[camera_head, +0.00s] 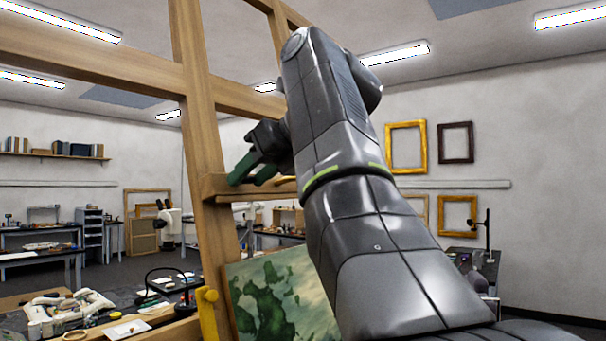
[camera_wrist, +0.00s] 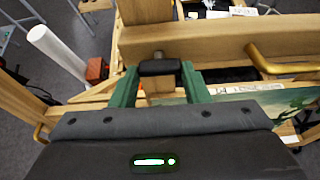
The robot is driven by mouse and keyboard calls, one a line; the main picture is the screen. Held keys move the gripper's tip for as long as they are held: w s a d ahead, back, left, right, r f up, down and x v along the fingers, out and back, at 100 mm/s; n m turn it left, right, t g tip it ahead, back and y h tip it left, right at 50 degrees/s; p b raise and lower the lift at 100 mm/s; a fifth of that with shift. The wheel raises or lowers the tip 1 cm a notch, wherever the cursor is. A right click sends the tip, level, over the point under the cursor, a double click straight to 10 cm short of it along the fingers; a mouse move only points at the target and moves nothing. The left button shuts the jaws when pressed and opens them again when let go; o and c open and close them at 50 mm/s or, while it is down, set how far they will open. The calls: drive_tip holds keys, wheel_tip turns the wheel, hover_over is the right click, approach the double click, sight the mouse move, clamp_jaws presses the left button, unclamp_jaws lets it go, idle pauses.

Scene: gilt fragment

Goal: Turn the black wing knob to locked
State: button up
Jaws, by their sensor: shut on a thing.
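The black wing knob (camera_wrist: 160,68) shows in the wrist view on the wooden easel, with its bar lying across the picture. A pale wooden piece shows just below it. My gripper (camera_wrist: 160,77) has green fingers on the left and right ends of the knob and is shut on it. In the head view my gripper (camera_head: 254,173) is at the easel's upright (camera_head: 205,150), just above a small wooden ledge. The knob cannot be made out there. No lock marking is readable.
A green landscape painting (camera_head: 285,293) stands low on the easel. A yellow handle (camera_head: 207,313) is beside it. A cluttered workbench (camera_head: 60,312) is at the lower left. In the wrist view a brass bar (camera_wrist: 280,66) lies to the right of the knob.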

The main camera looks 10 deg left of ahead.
drive_tip(key=o, duration=1)
drive_tip(key=shift+d, duration=0.1)
drive_tip(key=shift+v, duration=6.75)
drive_tip(key=shift+r, duration=0.1)
drive_tip(key=shift+x, duration=6.3)
